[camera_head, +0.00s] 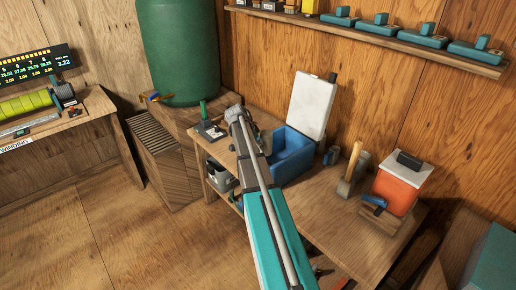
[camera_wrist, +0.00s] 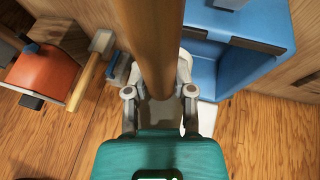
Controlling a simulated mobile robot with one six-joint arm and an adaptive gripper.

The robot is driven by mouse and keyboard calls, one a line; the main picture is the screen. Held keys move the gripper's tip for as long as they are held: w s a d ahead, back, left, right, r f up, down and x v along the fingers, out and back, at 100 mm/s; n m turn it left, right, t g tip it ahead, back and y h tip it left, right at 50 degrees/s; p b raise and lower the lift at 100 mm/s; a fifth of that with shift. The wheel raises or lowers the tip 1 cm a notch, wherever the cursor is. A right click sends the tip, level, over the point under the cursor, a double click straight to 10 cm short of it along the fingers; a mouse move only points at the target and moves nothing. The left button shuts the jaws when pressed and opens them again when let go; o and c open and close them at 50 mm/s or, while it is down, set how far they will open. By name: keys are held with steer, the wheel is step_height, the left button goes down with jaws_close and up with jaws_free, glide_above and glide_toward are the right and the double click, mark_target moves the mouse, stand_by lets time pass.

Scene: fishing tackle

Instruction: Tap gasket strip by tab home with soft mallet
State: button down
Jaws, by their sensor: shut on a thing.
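My gripper (camera_wrist: 160,100) is shut on a tool with a thick round wooden handle (camera_wrist: 156,45), which may be the soft mallet. The handle rises toward the wrist camera; a pale grey-brown block (camera_wrist: 160,113) shows between the fingers, perhaps its head. In the head view my gripper (camera_head: 238,116) is over the workbench, left of the blue bin, and my arm hides much of the tool. Another mallet-like tool with a wooden handle (camera_head: 354,161) stands beside the orange box. I cannot make out a gasket strip or its tab.
The blue bin (camera_head: 291,157) and a white board (camera_head: 312,104) stand close right of my gripper. A dark plate with a green upright (camera_head: 203,111) is at its left. The orange box (camera_head: 397,190) stands at the bench's right. The bench's front right (camera_head: 335,232) is bare.

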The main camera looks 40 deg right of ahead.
steer(key=shift+r, duration=0.25)
step_height(320, 180, down, 5)
steer(key=b, duration=0.4)
steer(key=shift+r, duration=0.1)
stand_by(0.3)
steer(key=shift+r+p, duration=1.85)
steer(key=shift+r, duration=0.2)
steer(key=shift+r, duration=0.1)
steer(key=shift+r+p, duration=1.9)
steer(key=shift+p, duration=0.1)
